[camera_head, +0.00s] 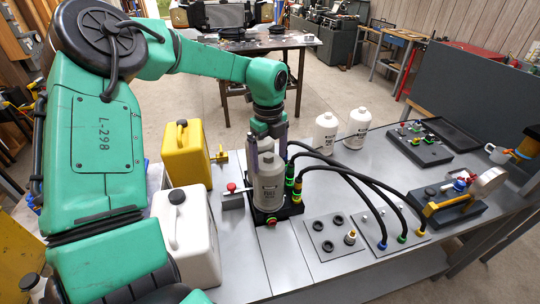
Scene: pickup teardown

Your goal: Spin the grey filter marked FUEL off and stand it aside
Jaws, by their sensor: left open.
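The grey filter (269,187), with dark lettering that seems to read FUEL, stands upright on a black base (278,214) on the grey bench. My left gripper (268,152) comes down from above, its fingers on either side of the filter's upper part. It is open; whether a finger touches the filter I cannot tell. The top of the filter is partly hidden by the gripper. My right gripper is not in view.
Black hoses (372,183) arch from the base to a plate at right. A yellow can (186,155) and white can (186,235) stand left of the filter.

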